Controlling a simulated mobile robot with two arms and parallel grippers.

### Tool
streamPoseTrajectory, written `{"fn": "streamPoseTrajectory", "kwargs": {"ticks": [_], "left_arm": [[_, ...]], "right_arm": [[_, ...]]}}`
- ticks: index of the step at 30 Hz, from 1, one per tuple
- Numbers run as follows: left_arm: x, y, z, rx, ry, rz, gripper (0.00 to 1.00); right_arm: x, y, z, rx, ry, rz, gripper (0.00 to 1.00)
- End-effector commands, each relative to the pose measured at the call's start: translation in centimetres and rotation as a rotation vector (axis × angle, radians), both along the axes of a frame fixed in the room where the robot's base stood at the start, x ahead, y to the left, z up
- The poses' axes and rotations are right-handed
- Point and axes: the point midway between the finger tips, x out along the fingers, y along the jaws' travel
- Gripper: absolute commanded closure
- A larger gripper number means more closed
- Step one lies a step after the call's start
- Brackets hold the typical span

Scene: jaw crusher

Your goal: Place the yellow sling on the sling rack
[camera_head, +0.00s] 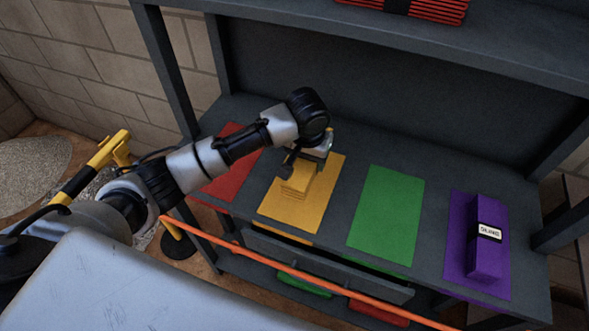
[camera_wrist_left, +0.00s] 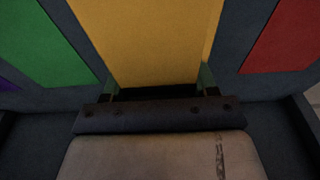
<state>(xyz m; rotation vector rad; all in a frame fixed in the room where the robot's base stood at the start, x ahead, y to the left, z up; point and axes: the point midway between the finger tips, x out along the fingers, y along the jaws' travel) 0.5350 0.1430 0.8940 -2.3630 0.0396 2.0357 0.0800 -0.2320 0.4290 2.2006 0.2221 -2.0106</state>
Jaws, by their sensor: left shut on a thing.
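The yellow sling (camera_head: 298,182) is a folded bundle at the yellow mat (camera_head: 325,192) on the dark grey sling rack (camera_head: 436,190). My left gripper (camera_head: 309,165) points down at the mat and is shut on the sling. Whether the sling rests on the mat or hangs just above it cannot be told. In the left wrist view, yellow fills the space ahead of my left gripper (camera_wrist_left: 160,88), and sling and mat are hard to tell apart there. My right gripper is not in view.
A red mat (camera_head: 231,160) lies left of the yellow one, a green mat (camera_head: 385,215) right of it. A purple sling (camera_head: 486,250) lies on a purple mat. An upper shelf (camera_head: 430,45) overhangs behind. An orange band (camera_head: 300,266) crosses in front of the rack.

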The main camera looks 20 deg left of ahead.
Motion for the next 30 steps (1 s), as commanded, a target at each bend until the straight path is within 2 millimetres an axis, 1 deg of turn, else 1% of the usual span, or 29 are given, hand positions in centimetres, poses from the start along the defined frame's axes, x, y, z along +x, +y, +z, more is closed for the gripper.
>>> {"fn": "streamPoseTrajectory", "kwargs": {"ticks": [1, 3, 6, 8, 11, 15, 18, 30], "left_arm": [[-0.1, 1.2, -0.5, 0.003, 0.000, 0.002, 0.80], [-0.2, 2.2, -1.2, 0.002, 0.000, 0.001, 0.80], [-0.2, 3.2, -1.8, 0.000, -0.002, 0.000, 0.80], [-0.2, 3.5, -2.0, -0.001, -0.002, -0.001, 0.80], [-0.3, 3.7, -2.7, -0.001, 0.000, -0.001, 0.80], [-0.3, 3.6, -4.8, 0.000, 0.000, 0.000, 0.80], [-0.2, 3.6, -5.8, -0.002, -0.002, 0.000, 0.80], [-0.3, 3.6, -6.3, -0.002, -0.003, -0.001, 0.80]], "right_arm": [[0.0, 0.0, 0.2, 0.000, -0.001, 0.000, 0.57], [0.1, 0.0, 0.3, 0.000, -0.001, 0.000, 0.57], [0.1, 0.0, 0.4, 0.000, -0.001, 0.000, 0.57], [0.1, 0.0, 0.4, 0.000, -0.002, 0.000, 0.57], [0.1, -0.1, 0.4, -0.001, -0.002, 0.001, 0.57], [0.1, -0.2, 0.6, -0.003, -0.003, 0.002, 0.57], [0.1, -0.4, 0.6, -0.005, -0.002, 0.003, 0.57], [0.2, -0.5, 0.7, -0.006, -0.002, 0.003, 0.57]]}}
